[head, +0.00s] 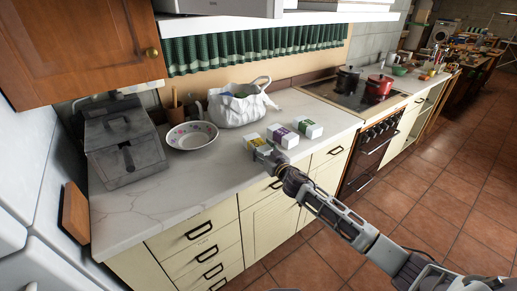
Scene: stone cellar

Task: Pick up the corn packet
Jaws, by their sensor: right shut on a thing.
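Three small white packets stand in a row near the counter's front edge: one with a yellow label (254,140), one with a purple label (283,136) and one with a green label (308,128). The yellow one looks like the corn packet, but its print is too small to read. My right gripper (264,152) reaches in from the lower right and is shut on the yellow-labelled packet, covering its front right part. I cannot tell whether the packet touches the counter. My left gripper is not in view.
On the pale counter (150,205) are a patterned bowl (191,135), a white bag (238,107) and a grey lidded box (125,150). A black pot (348,79) and a red pot (379,88) stand on the stove. Counter left of the packets is clear.

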